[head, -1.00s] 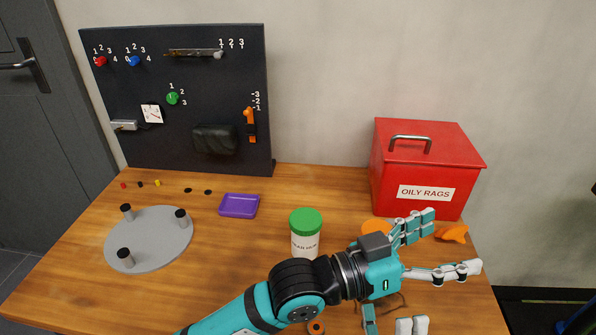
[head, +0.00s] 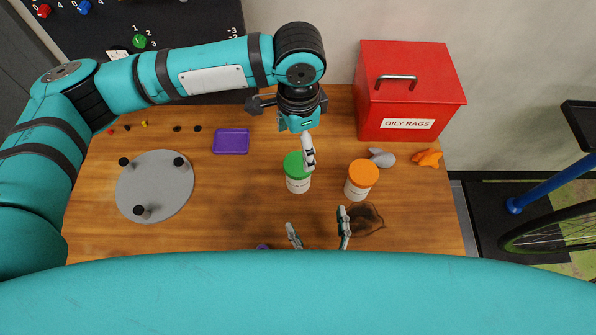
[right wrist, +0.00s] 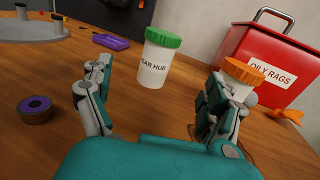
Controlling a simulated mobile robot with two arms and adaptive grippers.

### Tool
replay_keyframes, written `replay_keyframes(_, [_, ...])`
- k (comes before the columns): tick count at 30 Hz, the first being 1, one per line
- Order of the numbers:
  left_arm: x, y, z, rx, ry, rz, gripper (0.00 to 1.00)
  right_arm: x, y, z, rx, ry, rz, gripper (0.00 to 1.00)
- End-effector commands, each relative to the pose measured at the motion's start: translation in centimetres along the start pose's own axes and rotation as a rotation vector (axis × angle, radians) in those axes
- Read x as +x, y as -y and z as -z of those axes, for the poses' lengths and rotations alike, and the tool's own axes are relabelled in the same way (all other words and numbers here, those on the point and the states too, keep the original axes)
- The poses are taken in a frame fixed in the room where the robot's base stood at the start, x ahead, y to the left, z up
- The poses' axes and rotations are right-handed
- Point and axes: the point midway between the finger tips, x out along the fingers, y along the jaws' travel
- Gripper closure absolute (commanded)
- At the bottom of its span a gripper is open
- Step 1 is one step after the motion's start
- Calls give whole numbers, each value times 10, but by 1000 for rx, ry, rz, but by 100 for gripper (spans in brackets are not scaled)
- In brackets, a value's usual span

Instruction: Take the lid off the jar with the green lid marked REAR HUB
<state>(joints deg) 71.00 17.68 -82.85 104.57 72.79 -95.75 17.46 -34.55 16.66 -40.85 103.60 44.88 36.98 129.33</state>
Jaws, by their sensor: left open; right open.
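The jar with the green lid (head: 294,171) stands upright on the table, its lid on. In the right wrist view the green lid (right wrist: 163,38) and white body (right wrist: 154,66) show, the label reading "EAR HUB" in part. My left gripper (head: 304,148) is open and points down from above; one finger overlaps the lid's right side in the head view. Its other finger is hidden, and I cannot tell whether it touches the lid. My right gripper (head: 318,228) is open and empty, nearer than the jar. In its wrist view (right wrist: 158,75) the jar shows beyond and between the fingers.
An orange-lidded jar (head: 362,175) stands to the right, near a brown rag (head: 367,217) and a grey item (head: 382,157). A red OILY RAGS bin (head: 405,92) is behind. A purple tray (head: 231,142) and grey disc (head: 150,188) are left. A dark ring (right wrist: 36,108) lies left of my right gripper.

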Motion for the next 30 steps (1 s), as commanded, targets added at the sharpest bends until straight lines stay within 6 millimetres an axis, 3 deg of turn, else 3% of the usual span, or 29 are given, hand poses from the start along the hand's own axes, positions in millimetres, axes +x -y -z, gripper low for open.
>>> replay_keyframes(15, [0, 0, 1, 1, -3, 0, 17, 102, 0, -2, 0, 3, 2, 10])
replay_keyframes(21, [0, 0, 1, 1, -3, 0, 17, 123, 0, -1, -2, 1, 1, 10])
replay_keyframes(30, [0, 0, 1, 1, -3, 0, 17, 128, 1, -1, -2, 0, 1, 10])
